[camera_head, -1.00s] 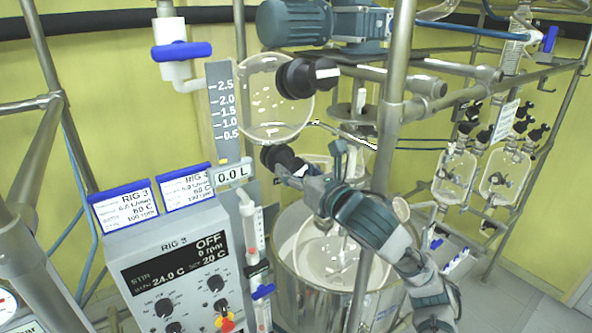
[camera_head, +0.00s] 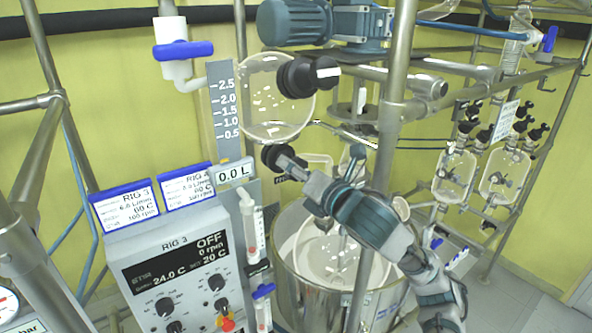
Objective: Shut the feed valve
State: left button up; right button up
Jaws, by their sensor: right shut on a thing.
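A black knob (camera_head: 279,157) sits at the lower side of the round glass feed vessel (camera_head: 268,112). My right gripper (camera_head: 301,171) reaches in from the lower right and is shut at this knob's stem; its fingers partly hide the contact. A second black knob (camera_head: 298,77) with a white tag is above it, apart from the gripper. A white valve with a blue lever (camera_head: 183,50) is at the upper left, its lever lying level. I cannot tell from any marking which one is the feed valve. My left gripper is not in view.
The steel reactor pot (camera_head: 318,290) stands below my right arm. A steel post (camera_head: 391,130) rises close beside the arm. The control box (camera_head: 175,275) and a display reading 0.0 L (camera_head: 234,173) are at left. Another glass rig (camera_head: 480,170) stands at right.

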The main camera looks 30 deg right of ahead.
jog(key=m, duration=0.4)
jog(key=shift+r+m, duration=0.1)
jog(key=shift+m, duration=0.2)
jog(key=m, duration=0.4)
jog(key=shift+m, duration=0.3)
jog(key=m, duration=0.4)
jog(key=shift+m, duration=0.3)
jog(key=m, duration=0.8)
jog(key=shift+w, duration=0.1)
jog(key=m, duration=0.4)
jog(key=shift+f+m, duration=0.25)
jog(key=shift+m, duration=0.05)
jog(key=m, duration=0.4)
jog(key=shift+m, duration=0.3)
jog(key=m, duration=2.3)
jog(key=shift+m, duration=0.3)
jog(key=m, duration=0.3)
jog(key=shift+f+m, duration=0.1)
jog(key=shift+m, duration=0.2)
jog(key=m, duration=0.4)
jog(key=shift+m, duration=0.3)
jog(key=m, duration=0.6)
jog(key=shift+m, duration=0.7)
